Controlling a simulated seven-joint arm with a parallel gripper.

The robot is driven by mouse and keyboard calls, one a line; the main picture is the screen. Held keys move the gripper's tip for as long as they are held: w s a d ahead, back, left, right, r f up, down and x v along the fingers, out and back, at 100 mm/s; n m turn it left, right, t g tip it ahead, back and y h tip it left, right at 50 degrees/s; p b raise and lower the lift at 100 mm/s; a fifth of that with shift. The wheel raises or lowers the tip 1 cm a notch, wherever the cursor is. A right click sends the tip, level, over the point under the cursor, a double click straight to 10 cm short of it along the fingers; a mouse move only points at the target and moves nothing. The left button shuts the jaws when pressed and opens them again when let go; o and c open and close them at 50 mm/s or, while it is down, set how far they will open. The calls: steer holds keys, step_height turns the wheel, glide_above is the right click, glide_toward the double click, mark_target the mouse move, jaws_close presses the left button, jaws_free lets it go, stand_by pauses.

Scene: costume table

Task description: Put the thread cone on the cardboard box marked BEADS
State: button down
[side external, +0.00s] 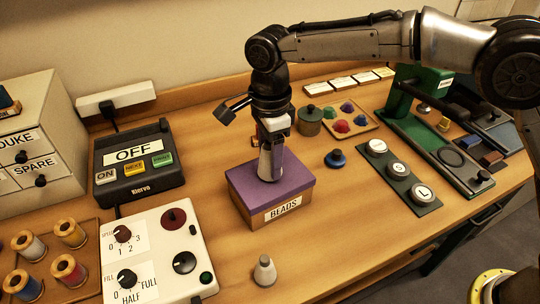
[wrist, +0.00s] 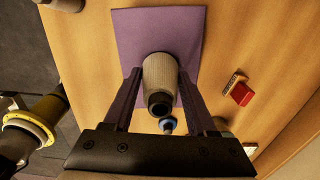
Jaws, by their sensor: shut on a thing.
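The cardboard box marked BEADS (side external: 285,206) has a purple lid and stands mid-table in the side view. Its lid also fills the upper middle of the wrist view (wrist: 135,35). My gripper (side external: 270,172) points down over the lid. In the wrist view my gripper (wrist: 160,100) is shut on the thread cone (wrist: 163,78), a beige ribbed cone with a dark hole in its near end. The cone is over the lid; I cannot tell whether its base touches it. In the side view the fingers mostly hide the cone.
A small pale cone-shaped thing (side external: 264,270) stands in front of the box. A dark console reading OFF (side external: 138,160) and a white knob panel (side external: 155,258) are to the left. A blue knob-like thing (side external: 336,159) and a weights tray (side external: 400,178) are to the right.

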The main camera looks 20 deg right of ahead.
steer(key=shift+c, duration=1)
jaws_free()
steer(key=shift+f, duration=0.1)
step_height(320, 180, up, 12)
steer(key=shift+r, duration=0.1)
